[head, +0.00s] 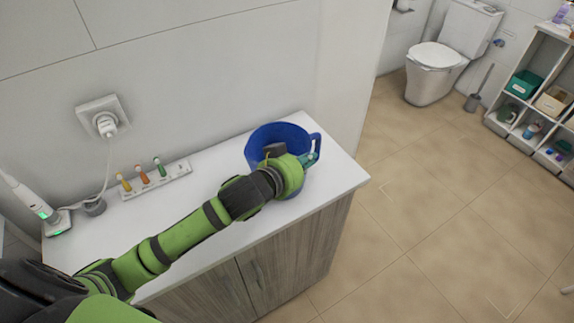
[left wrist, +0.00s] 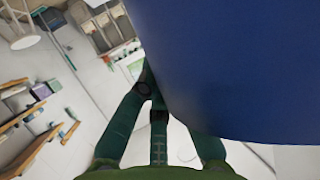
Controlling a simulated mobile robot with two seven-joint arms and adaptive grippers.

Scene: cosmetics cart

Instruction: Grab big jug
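The big blue jug (head: 262,140) stands upright on the right part of the white counter, with its handle (head: 317,146) toward the right. My left arm reaches across the counter to it. My left gripper (head: 308,160) is at the jug's right side, close beside the handle. In the left wrist view the jug's blue wall (left wrist: 240,70) fills the upper right and covers part of the gripper (left wrist: 150,88). The fingers lean toward each other there, but whether they are closed around the handle is hidden. My right gripper is not in view.
The counter (head: 215,175) also holds a rack of small coloured items (head: 158,180) and an electric toothbrush (head: 32,200) near the plugged wall socket (head: 105,120). A wall stands close behind. A toilet (head: 440,60) and a shelf (head: 535,85) are across open floor.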

